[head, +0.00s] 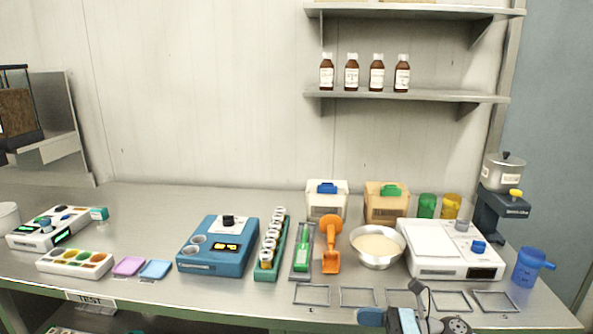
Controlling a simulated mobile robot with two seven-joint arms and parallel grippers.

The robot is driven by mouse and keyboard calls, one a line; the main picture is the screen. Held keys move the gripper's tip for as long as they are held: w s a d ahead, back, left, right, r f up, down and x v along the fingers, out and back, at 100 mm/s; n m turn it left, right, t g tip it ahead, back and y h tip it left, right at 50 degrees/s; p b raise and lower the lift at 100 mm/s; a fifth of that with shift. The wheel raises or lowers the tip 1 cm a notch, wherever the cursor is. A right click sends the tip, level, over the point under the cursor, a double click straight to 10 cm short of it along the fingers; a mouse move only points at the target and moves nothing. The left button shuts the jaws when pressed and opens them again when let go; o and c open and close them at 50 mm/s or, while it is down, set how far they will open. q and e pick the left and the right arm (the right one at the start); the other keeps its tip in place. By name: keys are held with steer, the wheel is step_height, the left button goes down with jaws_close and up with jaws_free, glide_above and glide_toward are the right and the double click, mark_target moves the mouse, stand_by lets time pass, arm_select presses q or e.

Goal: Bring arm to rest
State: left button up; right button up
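Part of my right arm, with the gripper (390,319), shows at the bottom edge of the head view, right of the middle. It is in front of the bench's front edge and near the row of empty metal frames. Blue pieces and a dark round joint are visible, but most of the gripper is cut off by the picture's edge. I cannot tell whether it is open or shut, and I see nothing held in it. My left gripper is not in view.
The steel bench (150,217) holds a blue heating block (217,246), an orange scoop (330,245), a metal bowl (377,247), a white scale (450,250) and a blue jug (528,268). Empty frames (311,294) line the front edge. Brown bottles (351,74) stand on a shelf.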

steer(key=s+d+f+n+t+h, duration=0.2)
steer(key=s+f+n+t+h, duration=0.2)
steer(key=s+f+n+h, duration=0.55)
steer(key=s+d+f+n+t+h, duration=0.25)
steer(key=s+f+n+h, duration=0.25)
steer(key=s+f+n, duration=0.9)
arm_select(q)
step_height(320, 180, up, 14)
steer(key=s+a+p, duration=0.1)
steer(key=p, duration=1.5)
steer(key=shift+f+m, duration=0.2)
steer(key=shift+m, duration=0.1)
arm_select(e)
step_height(320, 180, up, 15)
steer(key=n+t, duration=0.1)
steer(key=shift+d+f, duration=0.15)
steer(key=shift+d, duration=0.2)
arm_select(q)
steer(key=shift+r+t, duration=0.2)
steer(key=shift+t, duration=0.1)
arm_select(e)
steer(key=shift+t, duration=0.25)
